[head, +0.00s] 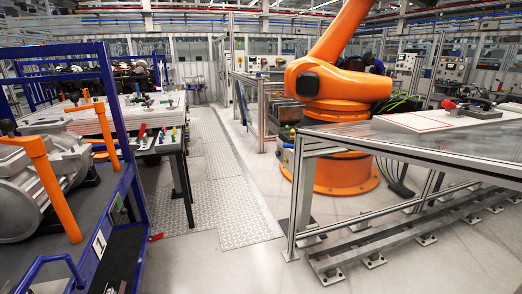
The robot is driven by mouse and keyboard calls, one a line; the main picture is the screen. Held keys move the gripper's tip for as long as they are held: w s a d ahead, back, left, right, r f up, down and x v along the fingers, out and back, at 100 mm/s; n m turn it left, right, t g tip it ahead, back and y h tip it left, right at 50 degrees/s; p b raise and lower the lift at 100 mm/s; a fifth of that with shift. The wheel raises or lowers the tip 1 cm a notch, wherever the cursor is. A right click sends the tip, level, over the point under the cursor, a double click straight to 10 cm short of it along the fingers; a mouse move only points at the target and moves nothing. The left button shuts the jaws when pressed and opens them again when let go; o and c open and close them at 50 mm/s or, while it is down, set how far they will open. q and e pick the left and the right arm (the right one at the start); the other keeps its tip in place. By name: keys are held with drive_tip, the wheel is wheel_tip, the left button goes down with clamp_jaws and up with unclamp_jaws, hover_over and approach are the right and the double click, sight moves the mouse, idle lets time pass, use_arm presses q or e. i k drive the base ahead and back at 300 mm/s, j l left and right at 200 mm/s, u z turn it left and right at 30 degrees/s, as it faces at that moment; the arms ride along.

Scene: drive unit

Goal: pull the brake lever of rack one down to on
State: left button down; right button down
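Rack one (117,112) is the blue-framed rack at the left edge of the head view, with a white plate marked 1 (100,243) on its near side. A small red piece (156,237) sticks out low at the rack's right side, near the floor. It may be the brake lever, but it is too small to tell its position. A bent blue handle (48,262) is at the rack's near end. Neither of my grippers is in view.
Grey metal housings (25,185) and orange posts (53,188) stand on the rack. A dark table with small coloured tools (165,140) is just beyond it. A metal-framed table (440,146) and an orange robot arm (335,82) stand right. The floor between (225,245) is clear.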

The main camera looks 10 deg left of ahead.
sight(142, 127)
drive_tip(key=i+j+u, duration=0.15)
drive_tip(key=i+u, duration=0.25)
drive_tip(key=i+j+u, duration=0.1)
drive_tip(key=i+u, duration=0.45)
drive_tip(key=u, duration=0.2)
drive_tip(key=i+l+u, duration=0.15)
drive_tip(key=i+u, duration=0.2)
drive_tip(key=i+l, duration=0.3)
drive_tip(key=i, duration=0.25)
drive_tip(key=i+l+u, duration=0.1)
drive_tip(key=i+l, duration=0.2)
drive_tip(key=i, duration=0.25)
drive_tip(key=i+l, duration=0.3)
drive_tip(key=i, duration=0.2)
drive_tip(key=i+l+u, duration=0.1)
drive_tip(key=i+l, duration=0.25)
drive_tip(key=i, duration=0.2)
